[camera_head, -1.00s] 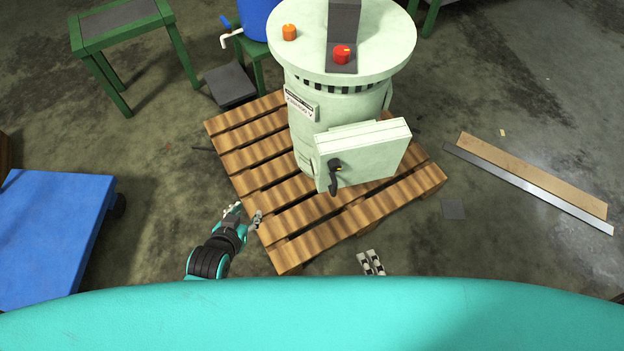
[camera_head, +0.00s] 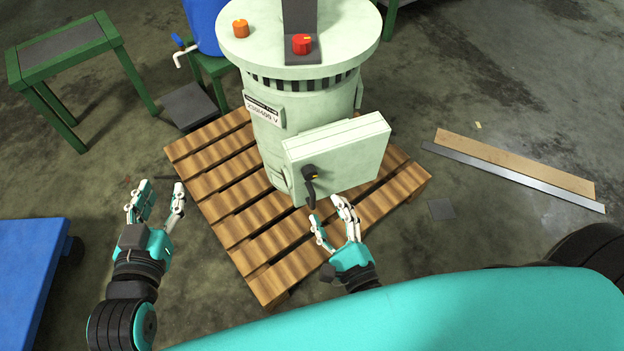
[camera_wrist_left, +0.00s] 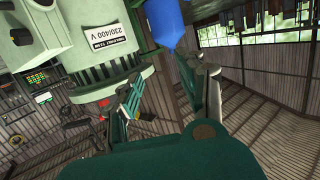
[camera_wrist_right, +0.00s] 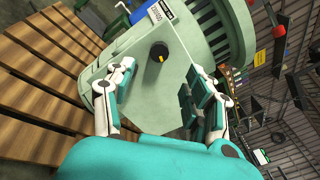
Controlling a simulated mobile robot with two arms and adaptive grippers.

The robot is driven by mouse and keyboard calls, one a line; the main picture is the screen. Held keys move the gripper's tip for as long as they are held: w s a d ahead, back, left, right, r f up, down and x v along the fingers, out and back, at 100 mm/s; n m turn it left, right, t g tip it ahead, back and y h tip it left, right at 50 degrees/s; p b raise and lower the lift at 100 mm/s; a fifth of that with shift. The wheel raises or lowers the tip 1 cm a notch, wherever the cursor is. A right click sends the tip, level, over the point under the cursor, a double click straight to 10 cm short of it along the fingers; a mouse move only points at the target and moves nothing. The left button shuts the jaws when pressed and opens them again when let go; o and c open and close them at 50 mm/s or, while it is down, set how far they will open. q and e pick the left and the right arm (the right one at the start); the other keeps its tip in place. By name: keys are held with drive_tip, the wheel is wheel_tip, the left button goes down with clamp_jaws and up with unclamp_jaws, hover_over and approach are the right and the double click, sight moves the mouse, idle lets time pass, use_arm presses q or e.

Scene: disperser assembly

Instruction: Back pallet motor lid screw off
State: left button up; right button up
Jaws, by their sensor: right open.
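The pale green motor (camera_head: 305,115) stands upright on the wooden pallet (camera_head: 215,160). Its box-shaped lid (camera_head: 345,160) faces me and carries a black handle with a yellow mark (camera_head: 311,175). The lid and its black knob (camera_wrist_right: 159,53) also show in the right wrist view. No lid screw can be made out. My right gripper (camera_head: 330,222) is open just in front of the lid's lower edge, close to the handle and apart from it. My left gripper (camera_head: 160,200) is open and empty, left of the pallet. The left wrist view shows the motor's label (camera_wrist_left: 105,45).
A blue cart (camera_head: 30,280) stands at the lower left and a green table (camera_head: 65,50) at the upper left. A blue drum (camera_head: 205,25) stands behind the motor. A board and metal strip (camera_head: 515,170) lie on the floor at right.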

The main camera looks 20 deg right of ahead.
sight(311, 176)
drive_tip(key=w, duration=0.8)
drive_tip(key=shift+a, duration=0.3)
use_arm(q)
drive_tip(key=shift+w+d+r+t, duration=0.15)
drive_tip(key=shift+r+t, duration=0.15)
drive_tip(key=shift+r, duration=0.15)
drive_tip(key=shift+w+d+r+t, duration=0.1)
drive_tip(key=shift+r+t, duration=0.2)
drive_tip(key=shift+r, duration=0.15)
use_arm(e)
drive_tip(key=shift+w, duration=0.65)
clamp_jaws()
